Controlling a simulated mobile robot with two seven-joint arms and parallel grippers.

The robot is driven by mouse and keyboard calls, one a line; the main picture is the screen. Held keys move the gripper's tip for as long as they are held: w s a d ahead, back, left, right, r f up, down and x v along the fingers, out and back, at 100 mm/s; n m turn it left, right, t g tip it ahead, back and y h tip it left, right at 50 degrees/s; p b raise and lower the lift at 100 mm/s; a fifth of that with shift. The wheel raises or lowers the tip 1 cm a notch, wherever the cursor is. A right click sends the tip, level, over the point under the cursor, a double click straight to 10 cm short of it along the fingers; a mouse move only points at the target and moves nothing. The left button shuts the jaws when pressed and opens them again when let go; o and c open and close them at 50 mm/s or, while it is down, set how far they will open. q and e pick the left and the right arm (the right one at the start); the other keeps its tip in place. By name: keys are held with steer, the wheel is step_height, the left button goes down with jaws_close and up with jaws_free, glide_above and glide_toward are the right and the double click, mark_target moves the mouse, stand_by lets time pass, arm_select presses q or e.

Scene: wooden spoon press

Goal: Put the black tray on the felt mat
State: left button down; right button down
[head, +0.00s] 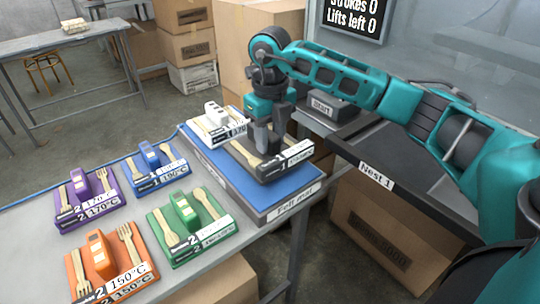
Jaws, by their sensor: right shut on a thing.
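The black tray (270,174) carries wooden cutlery and a white label. My right gripper (268,140) points down at its middle and is shut on it, hiding the part it grips. The tray is over the right part of the blue felt mat (222,172), very low or touching; I cannot tell which. The mat's front edge bears a "Felt mat" label. A white tray (207,130) with cutlery sits at the mat's back left corner, close beside the black tray. My left gripper is not in view.
Purple (81,216), blue (137,182), green (173,252) and orange (84,285) trays stand on the grey table left of the mat. A "Start" box (333,111) and a dark "Nest 1" surface (412,197) lie to the right. Cardboard boxes (257,45) stand behind.

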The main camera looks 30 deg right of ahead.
mark_target(270, 151)
step_height(270, 151, down, 4)
steer(key=shift+r+b, duration=0.1)
steer(key=shift+b, duration=0.2)
steer(key=shift+f, duration=0.35)
steer(key=shift+f, duration=0.15)
steer(key=c, duration=0.7)
jaws_free()
